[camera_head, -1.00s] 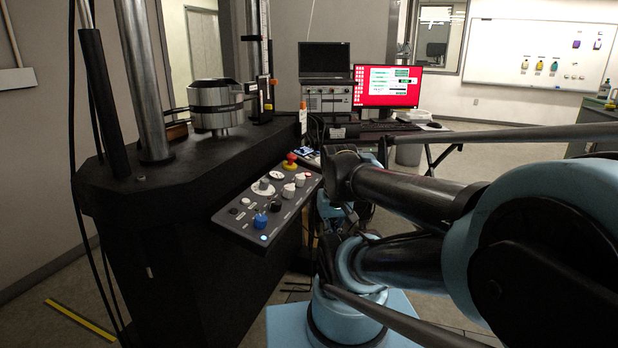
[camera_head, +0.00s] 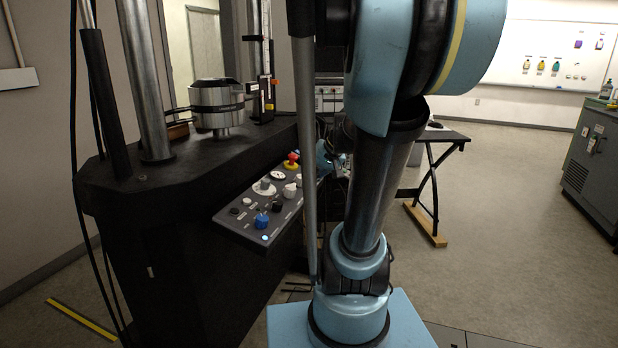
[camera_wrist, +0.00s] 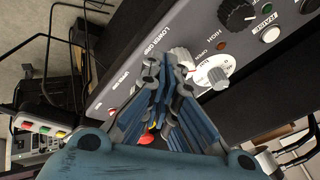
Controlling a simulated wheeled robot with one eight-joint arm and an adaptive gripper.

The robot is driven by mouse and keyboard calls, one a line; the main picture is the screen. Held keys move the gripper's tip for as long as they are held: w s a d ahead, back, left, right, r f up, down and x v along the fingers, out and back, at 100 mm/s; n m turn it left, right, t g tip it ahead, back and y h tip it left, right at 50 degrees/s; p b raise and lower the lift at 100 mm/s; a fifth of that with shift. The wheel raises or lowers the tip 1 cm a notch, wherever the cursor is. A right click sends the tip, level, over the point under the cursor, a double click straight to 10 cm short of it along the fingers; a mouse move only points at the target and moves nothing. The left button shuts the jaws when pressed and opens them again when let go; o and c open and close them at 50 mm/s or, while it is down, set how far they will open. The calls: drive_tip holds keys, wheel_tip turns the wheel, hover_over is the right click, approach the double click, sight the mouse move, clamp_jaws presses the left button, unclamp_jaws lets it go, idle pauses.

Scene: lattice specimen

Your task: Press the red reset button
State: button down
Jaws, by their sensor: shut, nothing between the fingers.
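A red mushroom-shaped button (camera_head: 291,157) on a yellow base stands at the far end of the sloping grey control panel (camera_head: 228,222) in the head view. I cannot read a reset label on it. In the wrist view a red button top (camera_wrist: 147,137) shows partly behind my gripper's fingers. My gripper (camera_wrist: 165,68) is shut and empty, its tips over the panel face near the "LOWER GRIP" lettering. Whether the tips touch the panel cannot be told. In the head view my gripper is mostly hidden behind my arm.
The black testing machine (camera_head: 180,215) stands left of the panel.

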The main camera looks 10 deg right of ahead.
drive_tip(key=w+d+r+t+y, duration=0.1)
drive_tip(key=w+d+r+t, duration=0.1)
drive_tip(key=w, duration=0.7)
drive_tip(key=w+d+r+m+t+y, duration=0.1)
drive_tip(key=w+d+r, duration=0.3)
drive_tip(key=w, duration=0.5)
drive_tip(key=shift+w+d+r+m+t+y, duration=0.2)
drive_tip(key=shift+d+r+m+t+y, duration=0.1)
drive_tip(key=shift+d+t+y, duration=0.3)
drive_tip(key=shift+w+a+f, duration=0.2)
drive_tip(key=shift+a+f, duration=0.1)
drive_tip(key=shift+f, duration=1.1)
drive_tip(key=shift+w+a+f, duration=0.15)
drive_tip(key=shift+a+f, duration=0.15)
drive_tip(key=shift+f, duration=1.15)
drive_tip(key=shift+w+a+f, duration=0.2)
drive_tip(key=shift+a+f, duration=0.1)
drive_tip(key=shift+f, duration=1.1)
drive_tip(key=shift+f, duration=0.1)
drive_tip(key=shift+a+f, duration=0.1)
drive_tip(key=shift+f, duration=0.15)
drive_tip(key=shift+a+f, duration=0.1)
drive_tip(key=shift+f, duration=0.25)
drive_tip(key=shift+r, duration=0.15)
drive_tip(key=shift+d+r, duration=0.2)
drive_tip(key=shift+r, duration=0.45)
